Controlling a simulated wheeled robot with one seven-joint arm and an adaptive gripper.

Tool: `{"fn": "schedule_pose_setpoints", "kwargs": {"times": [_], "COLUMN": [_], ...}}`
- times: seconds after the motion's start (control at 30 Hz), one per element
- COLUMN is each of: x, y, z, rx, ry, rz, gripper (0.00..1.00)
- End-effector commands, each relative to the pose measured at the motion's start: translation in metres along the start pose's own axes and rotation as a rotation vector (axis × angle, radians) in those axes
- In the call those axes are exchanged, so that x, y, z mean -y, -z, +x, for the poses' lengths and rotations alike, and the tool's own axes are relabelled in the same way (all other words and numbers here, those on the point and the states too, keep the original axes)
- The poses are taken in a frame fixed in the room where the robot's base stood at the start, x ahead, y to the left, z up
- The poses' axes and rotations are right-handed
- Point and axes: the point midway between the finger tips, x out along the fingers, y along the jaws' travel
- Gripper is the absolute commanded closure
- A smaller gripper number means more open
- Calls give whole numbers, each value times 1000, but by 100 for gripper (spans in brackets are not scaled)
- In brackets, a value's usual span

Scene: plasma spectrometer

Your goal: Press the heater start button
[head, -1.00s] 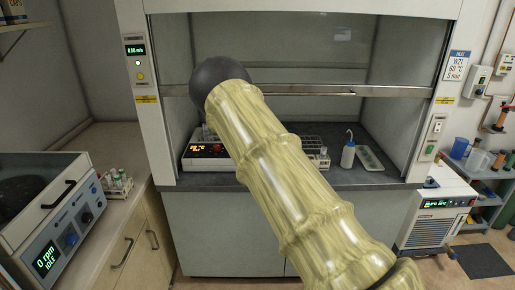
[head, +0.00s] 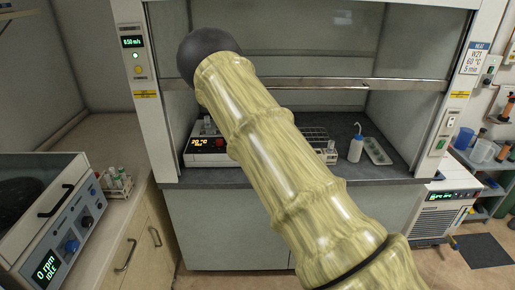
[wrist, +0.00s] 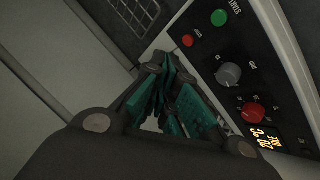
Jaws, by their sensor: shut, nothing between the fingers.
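The heater (head: 207,150) is a white unit with a black front panel, standing on the hood's worktop; its orange display reads about 20 °C. In the wrist view its panel (wrist: 240,88) runs diagonally at right. A round green button (wrist: 220,18) is near the top, with a small label beside it. A small red round part (wrist: 188,41), a grey knob (wrist: 228,75), a red knob (wrist: 254,113) and the display (wrist: 265,138) are also there. My gripper (wrist: 166,68) is shut and empty, left of the panel and apart from the green button. My arm hides it in the head view.
The hood's raised sash edge (head: 310,84) crosses above the worktop. A wire rack (wrist: 135,12) shows beyond my fingers. A wash bottle (head: 356,148) and a tray (head: 377,151) stand to the right. A centrifuge (head: 45,215) is at left.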

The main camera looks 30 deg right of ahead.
Motion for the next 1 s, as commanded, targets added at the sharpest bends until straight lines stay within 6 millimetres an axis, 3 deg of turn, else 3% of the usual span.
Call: {"fn": "schedule_pose_setpoints", "kwargs": {"times": [1.0], "x": [49], "y": [-41], "z": [59], "rx": [-3], "ry": [3], "rz": [-3], "gripper": [100]}}
